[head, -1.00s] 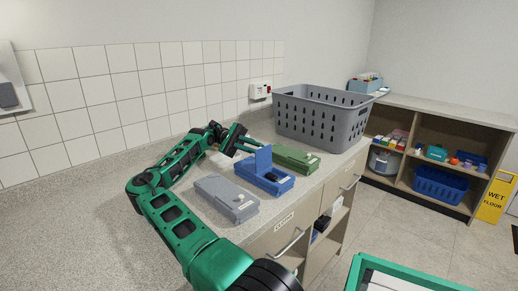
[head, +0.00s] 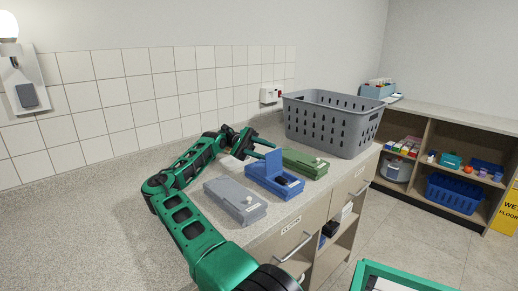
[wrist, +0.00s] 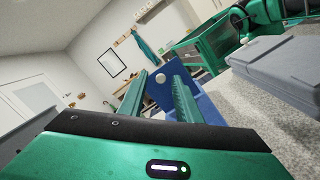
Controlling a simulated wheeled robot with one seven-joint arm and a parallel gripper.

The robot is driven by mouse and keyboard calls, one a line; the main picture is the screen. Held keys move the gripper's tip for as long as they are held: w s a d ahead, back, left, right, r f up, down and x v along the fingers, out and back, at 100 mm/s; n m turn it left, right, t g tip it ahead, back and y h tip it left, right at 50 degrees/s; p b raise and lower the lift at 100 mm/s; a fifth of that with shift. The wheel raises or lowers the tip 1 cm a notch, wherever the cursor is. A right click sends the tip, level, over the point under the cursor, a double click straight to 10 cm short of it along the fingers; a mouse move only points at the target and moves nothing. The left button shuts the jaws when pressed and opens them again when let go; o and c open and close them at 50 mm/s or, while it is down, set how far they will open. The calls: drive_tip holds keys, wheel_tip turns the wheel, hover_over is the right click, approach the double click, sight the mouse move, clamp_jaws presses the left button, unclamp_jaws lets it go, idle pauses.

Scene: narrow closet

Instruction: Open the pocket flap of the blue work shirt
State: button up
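The blue work shirt (head: 287,188) lies folded on the counter between a grey folded item (head: 233,200) and a green one (head: 302,163). Its pocket flap (head: 266,167) stands raised, and the dark pocket opening shows in front of it. My gripper (head: 262,146) is just behind the raised flap. In the wrist view, my two green fingers (wrist: 160,98) are spread apart. The blue flap (wrist: 158,92) with a white round button (wrist: 160,78) shows between and beyond them. I cannot tell whether a finger touches the flap.
A grey laundry basket (head: 330,122) stands on the counter behind the green item. The tiled wall runs along the back. The counter (head: 90,220) at left is clear. A drawer front (head: 298,240) and open shelves are below the counter's front edge.

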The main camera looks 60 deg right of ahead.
drive_tip(key=w+a+r, duration=0.3)
drive_tip(key=a+r, duration=0.7)
drive_tip(key=a, duration=0.1)
drive_tip(key=shift+r, duration=0.4)
drive_tip(key=shift+w+a, duration=0.1)
drive_tip(key=shift+c, duration=0.7)
